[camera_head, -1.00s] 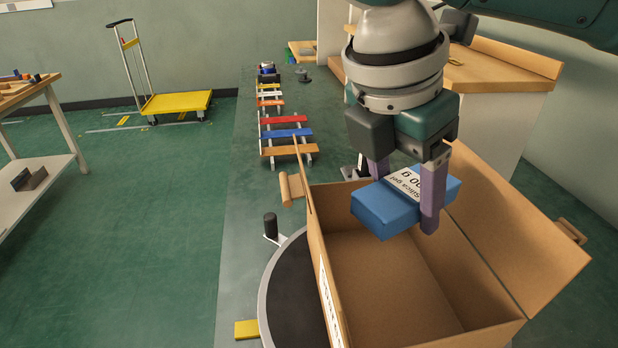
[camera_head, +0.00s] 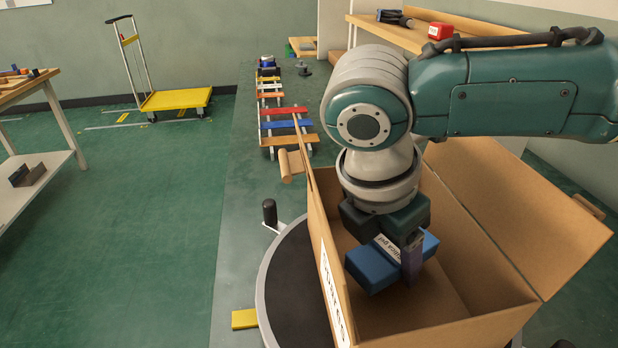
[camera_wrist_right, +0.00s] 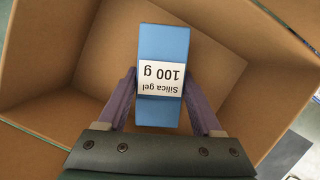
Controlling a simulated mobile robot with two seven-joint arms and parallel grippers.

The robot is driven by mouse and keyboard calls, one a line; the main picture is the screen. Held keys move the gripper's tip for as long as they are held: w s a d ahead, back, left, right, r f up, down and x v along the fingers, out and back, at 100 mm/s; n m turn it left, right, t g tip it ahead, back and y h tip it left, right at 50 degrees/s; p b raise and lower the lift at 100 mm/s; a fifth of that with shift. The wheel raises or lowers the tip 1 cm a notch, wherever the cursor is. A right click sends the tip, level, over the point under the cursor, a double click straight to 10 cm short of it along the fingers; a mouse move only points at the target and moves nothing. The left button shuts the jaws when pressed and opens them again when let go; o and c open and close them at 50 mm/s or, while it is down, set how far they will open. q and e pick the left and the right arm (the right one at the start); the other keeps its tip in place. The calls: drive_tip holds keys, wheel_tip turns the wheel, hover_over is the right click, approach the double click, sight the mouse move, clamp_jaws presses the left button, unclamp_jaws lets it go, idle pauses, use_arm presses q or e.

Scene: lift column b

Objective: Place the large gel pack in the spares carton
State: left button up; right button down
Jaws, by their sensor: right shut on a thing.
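The large gel pack (camera_head: 373,268) is a blue block with a white label. In the right wrist view the gel pack (camera_wrist_right: 162,48) reads "Silica gel 100 g". My right gripper (camera_head: 411,262) is shut on it, with a purple finger on each side. It holds the pack inside the open cardboard carton (camera_head: 482,238), below the rim level as far as I can tell. The carton also shows around the pack in the right wrist view (camera_wrist_right: 50,62). Its front label is only partly readable. Whether the pack touches the carton floor is unclear. My left gripper is not in view.
The carton stands on a dark round turntable (camera_head: 300,290) with its flaps folded outward. A rack of coloured slats (camera_head: 285,125) lies behind. A red box (camera_head: 440,31) sits on a shelf at the back. A yellow trolley (camera_head: 176,99) stands far left.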

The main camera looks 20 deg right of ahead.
drive_tip(key=shift+f, duration=0.6)
drive_tip(key=shift+c, duration=0.2)
unclamp_jaws()
drive_tip(key=shift+r, duration=0.1)
drive_tip(key=shift+r, duration=0.25)
drive_tip(key=p+v, duration=0.2)
drive_tip(key=v, duration=0.9)
drive_tip(key=shift+w+r+p, duration=0.1)
drive_tip(key=shift+r+p, duration=0.15)
drive_tip(key=shift+p, duration=0.1)
drive_tip(key=shift+a+r, duration=0.15)
drive_tip(key=shift+r, duration=0.4)
